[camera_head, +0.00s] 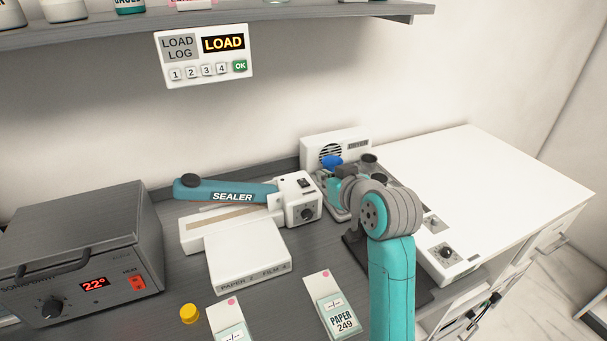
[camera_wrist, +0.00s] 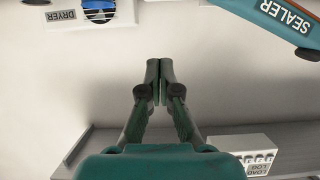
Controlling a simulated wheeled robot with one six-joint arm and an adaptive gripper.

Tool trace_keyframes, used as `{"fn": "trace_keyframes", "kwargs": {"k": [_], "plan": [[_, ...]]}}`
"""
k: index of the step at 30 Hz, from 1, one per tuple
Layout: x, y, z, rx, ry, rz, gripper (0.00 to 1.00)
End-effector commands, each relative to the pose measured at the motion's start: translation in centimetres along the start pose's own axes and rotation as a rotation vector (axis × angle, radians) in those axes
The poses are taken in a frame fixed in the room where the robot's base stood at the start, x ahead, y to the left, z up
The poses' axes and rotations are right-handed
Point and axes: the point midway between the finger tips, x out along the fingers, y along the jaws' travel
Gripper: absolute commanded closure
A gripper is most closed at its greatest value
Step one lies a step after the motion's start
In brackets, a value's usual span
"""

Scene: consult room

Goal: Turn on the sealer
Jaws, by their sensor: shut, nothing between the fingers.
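The sealer shows in the head view with a teal lever arm (camera_head: 232,192) lettered SEALER over a white base (camera_head: 200,234). At its right end is a white control box (camera_head: 298,200) with a small dark switch (camera_head: 305,183) on top and a dark knob (camera_head: 307,213) on the front. The switch's position is too small to tell. The lever also shows at the top right of the wrist view (camera_wrist: 280,22). My gripper (camera_wrist: 160,64) is shut and empty, its fingertips together, apart from the sealer. In the head view my arm stands right of the control box and hides the fingertips.
The dryer (camera_head: 318,150) stands behind my arm, with a blue item (camera_head: 332,162) at its front. A grey heater box (camera_head: 85,245) reading 22° is at the left. Paper packs (camera_head: 338,310) and a yellow cap (camera_head: 188,313) lie in front.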

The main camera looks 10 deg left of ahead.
Motion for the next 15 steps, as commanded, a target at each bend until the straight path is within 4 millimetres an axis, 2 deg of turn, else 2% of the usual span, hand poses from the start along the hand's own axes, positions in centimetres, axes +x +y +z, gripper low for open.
{"fn": "trace_keyframes", "kwargs": {"k": [10, 15], "plan": [[0.2, 0.0, 0.0, 0.000, 0.000, 0.000, 1.00], [1.8, 0.0, 0.0, 0.000, -0.001, 0.000, 1.00]]}}
